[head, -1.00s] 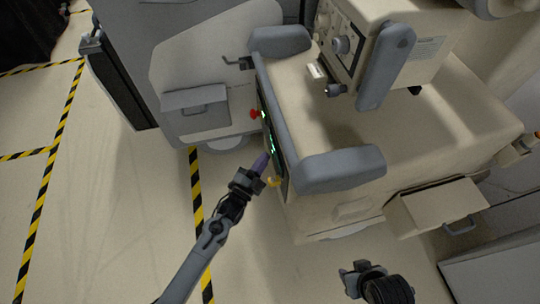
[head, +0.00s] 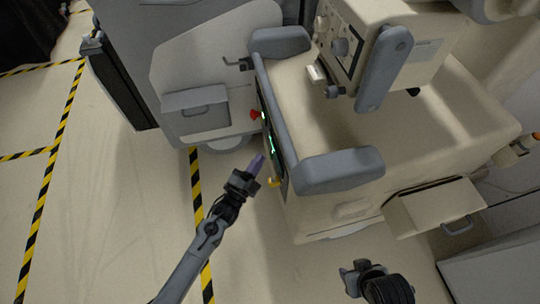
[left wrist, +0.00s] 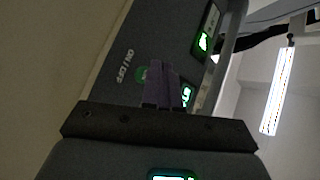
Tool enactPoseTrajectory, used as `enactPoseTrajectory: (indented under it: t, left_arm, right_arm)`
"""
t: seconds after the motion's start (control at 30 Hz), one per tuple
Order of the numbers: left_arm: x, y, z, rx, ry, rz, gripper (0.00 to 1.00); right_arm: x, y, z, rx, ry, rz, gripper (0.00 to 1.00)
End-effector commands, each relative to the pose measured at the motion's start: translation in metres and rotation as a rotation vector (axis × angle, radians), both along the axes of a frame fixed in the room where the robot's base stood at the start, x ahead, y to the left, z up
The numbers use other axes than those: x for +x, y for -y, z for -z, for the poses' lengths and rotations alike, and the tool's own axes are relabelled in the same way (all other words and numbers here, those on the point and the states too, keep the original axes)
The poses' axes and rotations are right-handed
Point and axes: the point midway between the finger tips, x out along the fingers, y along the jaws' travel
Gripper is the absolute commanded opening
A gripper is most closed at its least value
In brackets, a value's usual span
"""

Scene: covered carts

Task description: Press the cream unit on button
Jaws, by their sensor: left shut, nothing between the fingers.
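The cream unit (head: 445,115) is a covered cart with grey bumpers. Its dark control panel (head: 264,112) with green lights faces left and shows at a steep slant in the head view. In the left wrist view an ON / OFF label (left wrist: 125,66) is on the panel, beside a green round button (left wrist: 141,74) partly hidden by my purple fingers. My left gripper (head: 258,161) is shut and empty, its tips just left of the panel with a small gap in the head view. My right gripper (head: 351,272) is at the bottom, its fingers unclear.
A red knob (head: 256,115) and a yellow hook-like part (head: 274,183) stick out near the panel. A grey cart (head: 200,75) stands behind left. An open drawer (head: 435,207) juts out at right. Floor at left is clear, with striped tape (head: 196,180).

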Motion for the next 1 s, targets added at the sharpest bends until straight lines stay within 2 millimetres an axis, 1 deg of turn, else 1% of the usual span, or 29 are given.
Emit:
enactPoseTrajectory:
  t: [0.27,0.37,0.7,0.83,1.0]
  left_arm:
    - [-0.001,-0.004,0.0,0.001,0.0,-0.001,0.0]
    - [-0.002,-0.01,-0.001,0.002,-0.001,-0.001,0.0]
    - [-0.01,-0.041,-0.001,0.002,-0.001,-0.002,0.0]
    - [-0.012,-0.048,0.0,0.001,0.0,-0.001,0.0]
    - [-0.012,-0.049,0.0,0.0,0.0,0.0,0.0]
  right_arm:
    - [0.0,0.0,-0.002,0.0,0.0,0.0,0.43]
    - [0.0,0.0,-0.005,0.0,0.0,0.001,0.43]
    - [0.0,-0.002,-0.016,0.007,0.0,0.005,0.43]
    - [0.0,-0.002,-0.017,0.009,0.0,0.006,0.43]
    - [0.0,-0.002,-0.017,0.009,0.0,0.006,0.43]
